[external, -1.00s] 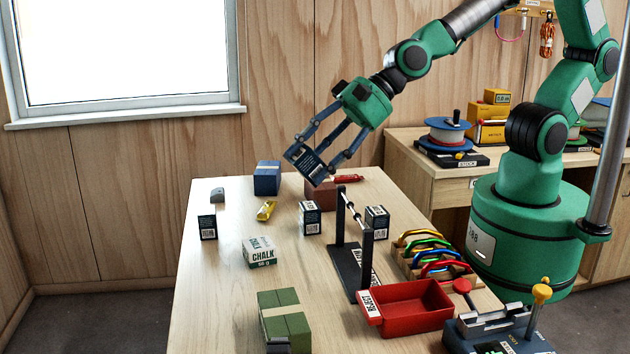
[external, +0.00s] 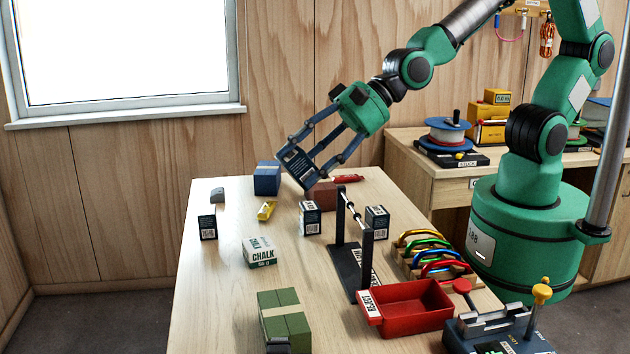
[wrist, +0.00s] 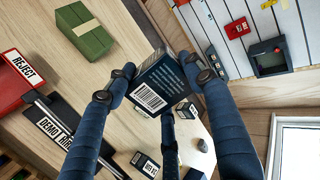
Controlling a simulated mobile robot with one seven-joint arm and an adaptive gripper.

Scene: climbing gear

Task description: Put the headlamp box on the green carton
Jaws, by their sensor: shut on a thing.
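My gripper (external: 300,160) is shut on a dark navy box with a white barcode label (external: 297,170), which I take to be the headlamp box. It is held tilted in the air above the far part of the table. The green carton (external: 287,325), with a pale tape band, stands at the near left of the table, well apart from my gripper. It also shows in the wrist view (wrist: 92,40) at the upper left.
Similar dark boxes stand on the table (external: 208,228), (external: 310,220), (external: 377,221). A chalk box (external: 260,254) stands between my gripper and the green carton. A blue carton (external: 266,180), brown carton (external: 323,197), black stand (external: 350,270) and red reject tray (external: 410,318) are also there.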

